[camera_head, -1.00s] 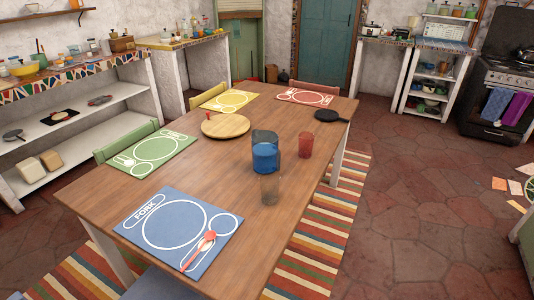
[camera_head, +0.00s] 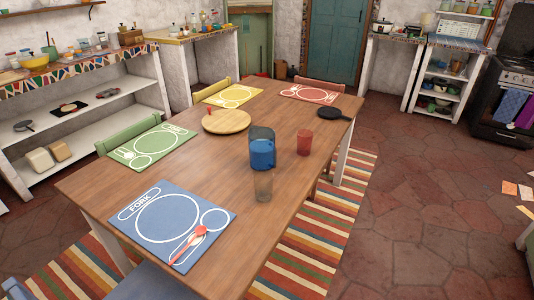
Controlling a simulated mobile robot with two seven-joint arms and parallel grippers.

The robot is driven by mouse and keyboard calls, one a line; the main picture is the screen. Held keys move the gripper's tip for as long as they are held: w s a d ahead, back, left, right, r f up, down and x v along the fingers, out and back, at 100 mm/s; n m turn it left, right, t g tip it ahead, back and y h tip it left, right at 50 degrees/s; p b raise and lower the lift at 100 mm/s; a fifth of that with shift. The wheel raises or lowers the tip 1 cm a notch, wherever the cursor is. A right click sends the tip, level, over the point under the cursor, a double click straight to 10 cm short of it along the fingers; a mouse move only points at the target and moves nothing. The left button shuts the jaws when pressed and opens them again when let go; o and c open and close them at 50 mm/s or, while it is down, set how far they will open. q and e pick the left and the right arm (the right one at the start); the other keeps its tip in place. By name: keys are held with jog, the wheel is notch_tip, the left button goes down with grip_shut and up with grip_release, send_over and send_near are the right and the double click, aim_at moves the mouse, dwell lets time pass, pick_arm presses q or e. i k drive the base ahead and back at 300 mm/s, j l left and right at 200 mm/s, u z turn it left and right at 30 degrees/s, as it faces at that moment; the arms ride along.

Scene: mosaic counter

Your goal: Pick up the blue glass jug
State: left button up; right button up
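The blue glass jug (camera_head: 262,152) stands upright on the wooden table (camera_head: 200,187), right of the table's middle. Its lower part is deep blue and its upper part is darker and see-through. A clear brownish glass (camera_head: 263,187) stands just in front of it, and a red cup (camera_head: 304,142) stands to its right, apart from it. Neither of my grippers is in view.
A round wooden board (camera_head: 227,121) and a black pan (camera_head: 333,113) lie behind the jug. Blue (camera_head: 168,226), green (camera_head: 151,147), yellow (camera_head: 234,96) and red (camera_head: 309,94) placemats lie along the edges. Chairs stand at the table. Floor at right is open.

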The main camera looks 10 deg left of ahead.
aim_at(263, 151)
jog(key=i+l+u, duration=0.2)
jog(key=l, duration=0.35)
jog(key=l+u, duration=0.25)
jog(key=l, duration=0.25)
jog(key=i+l+u, duration=0.2)
jog(key=l, duration=0.4)
jog(key=i+l+u, duration=0.2)
jog(key=l, duration=0.15)
jog(key=l+u, duration=0.25)
jog(key=i+l+u, duration=0.3)
jog(key=l, duration=0.25)
jog(key=l+u, duration=0.15)
jog(key=l, duration=0.15)
jog(key=i, duration=0.05)
